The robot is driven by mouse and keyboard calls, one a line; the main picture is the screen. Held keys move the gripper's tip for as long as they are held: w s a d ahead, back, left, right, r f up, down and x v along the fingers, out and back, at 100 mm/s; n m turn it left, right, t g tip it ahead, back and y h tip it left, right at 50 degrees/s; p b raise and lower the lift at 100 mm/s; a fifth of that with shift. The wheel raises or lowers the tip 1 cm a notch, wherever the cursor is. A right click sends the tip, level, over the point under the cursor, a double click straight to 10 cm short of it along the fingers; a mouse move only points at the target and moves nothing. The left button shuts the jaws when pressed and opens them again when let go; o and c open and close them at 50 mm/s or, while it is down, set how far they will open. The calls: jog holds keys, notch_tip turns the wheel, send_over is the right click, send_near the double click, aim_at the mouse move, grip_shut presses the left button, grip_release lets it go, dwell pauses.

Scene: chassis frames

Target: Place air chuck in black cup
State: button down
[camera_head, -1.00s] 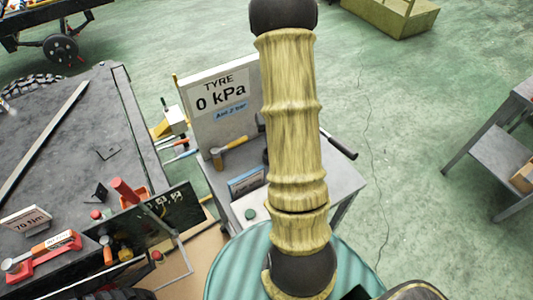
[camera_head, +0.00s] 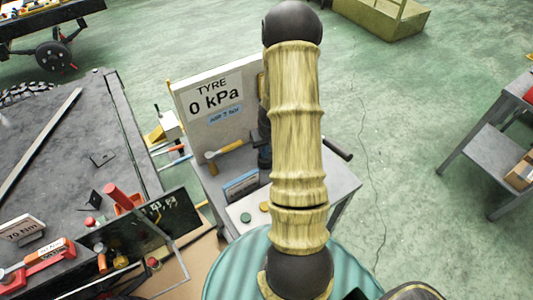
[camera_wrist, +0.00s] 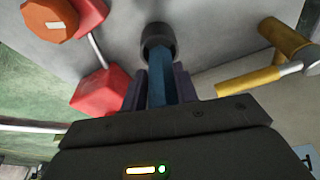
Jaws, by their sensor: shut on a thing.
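In the wrist view my gripper (camera_wrist: 158,82) is shut on a blue shaft-like thing, which I take to be the air chuck (camera_wrist: 158,85). Its far end meets the opening of a round black cup (camera_wrist: 157,33) at the top centre. The end overlaps the cup's rim, but I cannot tell how deep it sits. The cup stands against a pale grey surface. In the head view my pale yellow arm covers most of this spot, and only dark parts show at its left edge.
In the head view, a grey stand (camera_head: 335,182) carries a panel reading TYRE 0 kPa (camera_head: 212,95). A dark workbench (camera_head: 60,150) with tools is at left.

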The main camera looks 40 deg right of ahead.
aim_at(266, 152)
jog(key=x, duration=0.2)
jog(key=s+x, duration=0.1)
jog(key=x, duration=0.1)
jog(key=shift+a+f, duration=0.1)
jog(key=shift+f, duration=0.05)
jog(key=shift+a, duration=0.1)
jog(key=c, duration=1.1)
grip_release()
jog(key=v, duration=1.2)
